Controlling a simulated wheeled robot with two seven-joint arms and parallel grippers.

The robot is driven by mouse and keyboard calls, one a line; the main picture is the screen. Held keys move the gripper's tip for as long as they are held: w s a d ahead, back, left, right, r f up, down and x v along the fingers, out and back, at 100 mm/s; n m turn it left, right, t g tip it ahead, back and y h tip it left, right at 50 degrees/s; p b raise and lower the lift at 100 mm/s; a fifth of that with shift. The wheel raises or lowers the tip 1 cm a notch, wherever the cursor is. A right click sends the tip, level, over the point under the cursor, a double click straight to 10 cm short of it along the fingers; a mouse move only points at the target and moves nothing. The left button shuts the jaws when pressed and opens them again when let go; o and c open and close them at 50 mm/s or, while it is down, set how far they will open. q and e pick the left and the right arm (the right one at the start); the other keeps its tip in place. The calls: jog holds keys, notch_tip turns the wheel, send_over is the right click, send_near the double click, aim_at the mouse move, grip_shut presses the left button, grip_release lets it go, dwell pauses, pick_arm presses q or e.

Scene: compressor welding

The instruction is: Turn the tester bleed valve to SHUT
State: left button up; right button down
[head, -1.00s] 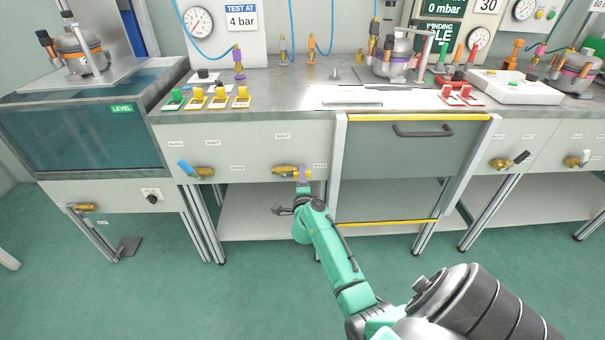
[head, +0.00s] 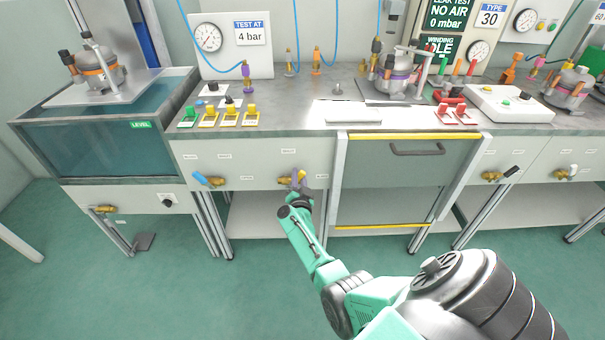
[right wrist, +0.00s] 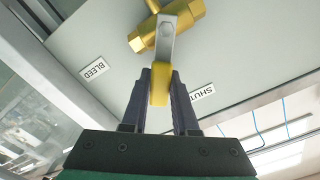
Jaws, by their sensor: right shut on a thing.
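The tester bleed valve is a brass valve (head: 284,181) on the light front panel under the bench, left of the grey drawer. In the right wrist view its brass body (right wrist: 168,28) carries a grey lever with a yellow end (right wrist: 160,87). My right gripper (right wrist: 161,80) is shut on that yellow end, one dark finger on each side. In the head view my right gripper (head: 300,181) is at the valve, and the yellow end slants upward. My left gripper is out of view.
A blue-handled brass valve (head: 209,181) sits to the left on the same panel. The grey drawer (head: 400,165) with a dark handle stands right of my gripper. A water tank (head: 95,148) is at the left. The green floor in front is open.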

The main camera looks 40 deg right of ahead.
jog(key=n, duration=0.1)
jog(key=a+n+p, duration=0.1)
jog(key=shift+w+a+r+n, duration=0.1)
jog(key=shift+w+r+n, duration=0.25)
jog(key=shift+w+n, duration=0.05)
jog(key=shift+w+a+n, duration=0.3)
jog(key=shift+a+n, duration=0.1)
jog(key=shift+n, duration=0.7)
jog(key=shift+w+a+n, duration=0.3)
jog(key=shift+a+n, duration=0.1)
jog(key=shift+n, duration=0.7)
jog(key=c, duration=0.7)
grip_release()
jog(key=shift+r, duration=0.1)
jog(key=shift+p, duration=0.3)
